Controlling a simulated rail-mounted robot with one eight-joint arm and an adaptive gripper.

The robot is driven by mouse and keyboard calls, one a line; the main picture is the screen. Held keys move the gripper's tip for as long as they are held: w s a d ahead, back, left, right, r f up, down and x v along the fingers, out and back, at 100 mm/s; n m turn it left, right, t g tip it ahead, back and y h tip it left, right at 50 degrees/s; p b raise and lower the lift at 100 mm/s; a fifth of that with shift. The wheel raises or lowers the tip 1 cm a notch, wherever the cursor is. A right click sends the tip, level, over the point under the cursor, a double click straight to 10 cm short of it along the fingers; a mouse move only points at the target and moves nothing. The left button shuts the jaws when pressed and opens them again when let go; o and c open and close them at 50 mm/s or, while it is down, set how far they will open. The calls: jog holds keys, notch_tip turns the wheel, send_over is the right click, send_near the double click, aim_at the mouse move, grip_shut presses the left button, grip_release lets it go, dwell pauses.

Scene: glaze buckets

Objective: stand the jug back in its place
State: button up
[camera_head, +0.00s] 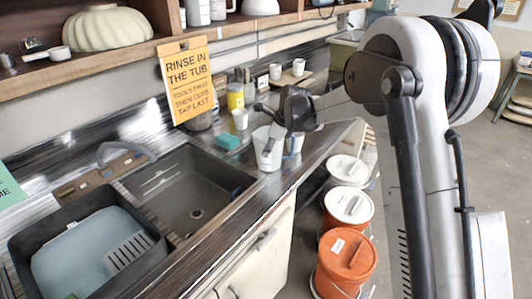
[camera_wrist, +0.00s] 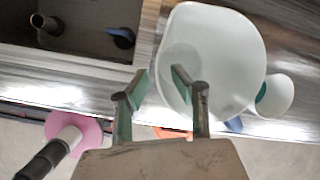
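A white translucent jug (camera_head: 268,150) stands on the metal counter just right of the sink. In the wrist view the jug (camera_wrist: 232,50) is seen from above, its open mouth filling the upper right. My gripper (camera_wrist: 160,80) is open, with a clear gap between its fingertips. The jug's left edge shows between the fingers, and the right finger overlaps the jug in the picture; I cannot tell whether it touches. In the head view my gripper (camera_head: 278,132) is over the jug, and my wrist hides part of its top.
The sink (camera_head: 180,190) and a dark tub (camera_head: 30,245) lie left. A smaller white vessel (camera_wrist: 275,97) is right beside the jug. A teal sponge (camera_head: 226,142), a white cup (camera_head: 240,120) and a yellow tin (camera_head: 235,97) stand behind. Lidded buckets (camera_head: 348,206) are on the floor.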

jog(key=v, duration=1)
jog(key=s+d+r+n+t+h, duration=0.1)
jog(key=s+d+r+n, duration=0.45)
jog(key=s, duration=0.45)
jog(key=s+d+r+n+t+h, duration=0.1)
jog(key=s+d+r+n, duration=0.4)
jog(key=s, duration=0.5)
jog(key=s+d+f+n+t, duration=0.1)
jog(key=s+d+f+n, duration=0.1)
jog(key=s, duration=0.5)
jog(key=s+d+f+n+h, duration=0.1)
jog(key=s+d+f+n, duration=0.1)
jog(key=s+n, duration=0.3)
jog(key=s+d+f+n+t+h, duration=0.1)
jog(key=s+d+f+n, duration=0.2)
jog(key=s, duration=0.6)
jog(key=shift+s+d+t+b, duration=0.3)
jog(key=shift+s+d+b, duration=0.05)
jog(key=shift+d, duration=0.5)
notch_tip(320, 180, down, 5)
jog(key=b, duration=0.4)
jog(key=shift+r+b, duration=0.1)
jog(key=shift+b, duration=0.3)
